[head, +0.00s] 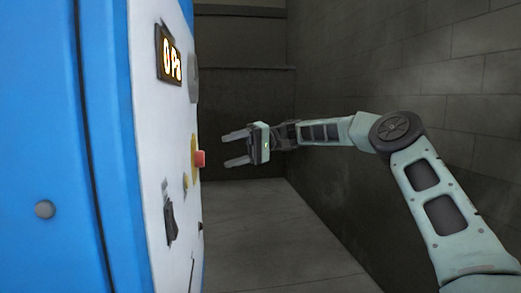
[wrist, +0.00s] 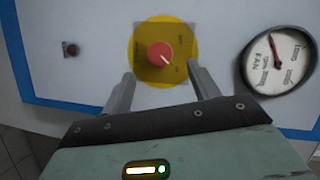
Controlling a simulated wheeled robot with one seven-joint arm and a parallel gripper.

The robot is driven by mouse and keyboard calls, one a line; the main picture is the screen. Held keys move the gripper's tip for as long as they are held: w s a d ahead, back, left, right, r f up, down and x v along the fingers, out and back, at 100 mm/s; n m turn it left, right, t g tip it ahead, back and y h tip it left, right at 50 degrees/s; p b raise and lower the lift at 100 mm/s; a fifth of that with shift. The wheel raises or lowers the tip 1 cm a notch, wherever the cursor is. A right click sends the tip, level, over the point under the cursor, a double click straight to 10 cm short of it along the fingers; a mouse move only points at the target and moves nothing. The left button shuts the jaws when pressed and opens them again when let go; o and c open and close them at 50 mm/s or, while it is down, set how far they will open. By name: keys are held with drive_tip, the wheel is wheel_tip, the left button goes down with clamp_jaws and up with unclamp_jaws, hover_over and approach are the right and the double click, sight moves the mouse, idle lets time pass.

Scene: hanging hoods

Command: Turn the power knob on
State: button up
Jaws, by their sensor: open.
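A red knob (wrist: 160,54) sits on a round yellow plate (wrist: 141,69) on a white panel. A pale mark on the knob points to the lower right; the plate's lettering is too small to read. In the head view the red knob (head: 200,159) sticks out from the panel's right side, seen edge-on. My gripper (head: 226,149) is open and empty, to the right of the knob with its fingers toward the panel. In the wrist view my gripper (wrist: 161,75) has a finger below each side of the knob, with no clear contact.
The white panel (head: 150,120) has blue borders. It carries a lit display (head: 169,56) reading "0 Pa", a black switch (head: 170,219) and a round dial gauge (wrist: 278,61). A small dark red button (wrist: 72,50) is left of the knob. A dark block wall (head: 420,80) stands behind my arm.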

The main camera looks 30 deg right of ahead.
drive_tip(key=d+r+b, duration=0.1)
drive_tip(key=d, duration=0.9)
drive_tip(key=shift+w+r, duration=0.3)
drive_tip(key=shift+d, duration=0.1)
